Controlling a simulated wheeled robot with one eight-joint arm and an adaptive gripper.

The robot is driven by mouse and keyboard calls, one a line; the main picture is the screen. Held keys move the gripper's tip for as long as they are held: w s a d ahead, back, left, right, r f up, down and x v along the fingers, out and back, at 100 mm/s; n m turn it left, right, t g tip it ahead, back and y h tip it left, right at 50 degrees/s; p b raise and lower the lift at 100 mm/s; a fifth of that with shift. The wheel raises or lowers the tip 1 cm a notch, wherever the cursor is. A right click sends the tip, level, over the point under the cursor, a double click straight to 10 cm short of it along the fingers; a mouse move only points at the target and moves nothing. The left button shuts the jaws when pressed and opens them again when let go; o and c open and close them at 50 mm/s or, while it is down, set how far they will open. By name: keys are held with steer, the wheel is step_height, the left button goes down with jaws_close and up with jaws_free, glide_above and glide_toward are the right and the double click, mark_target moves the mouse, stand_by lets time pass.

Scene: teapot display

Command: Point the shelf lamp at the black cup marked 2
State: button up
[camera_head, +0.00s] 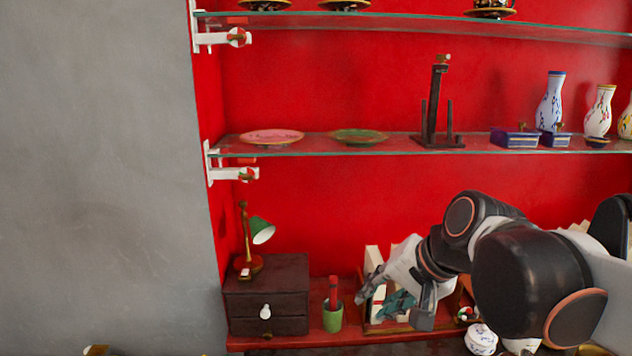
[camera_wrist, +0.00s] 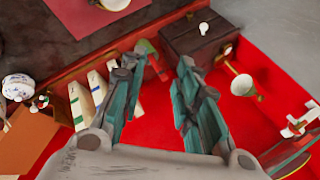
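My gripper (camera_head: 395,301) is right of the lamp and cabinet, apart from both. In the wrist view my gripper (camera_wrist: 160,64) has its fingers spread with nothing between them. Black, gold-rimmed ware (camera_head: 490,8) is cut off at the top edge; I cannot make out a cup marked 2.
A green pot with a red stick (camera_head: 332,306) stands between the cabinet and my gripper. A glass shelf (camera_head: 300,149) with plates, a dark stand (camera_head: 437,105) and vases (camera_head: 550,102) runs above.

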steer(key=s+d+f+n+h, duration=0.2)
steer(key=s+d+f, duration=0.2)
steer(key=s, duration=0.1)
steer(key=s+d+f+n+t+h+b, duration=0.1)
steer(key=s+d+f+n+h, duration=0.1)
steer(key=s+d, duration=0.3)
steer(key=shift+s+f+n+t, duration=0.3)
steer(key=shift+s+f+n, duration=0.5)
steer(key=shift+f, duration=0.1)
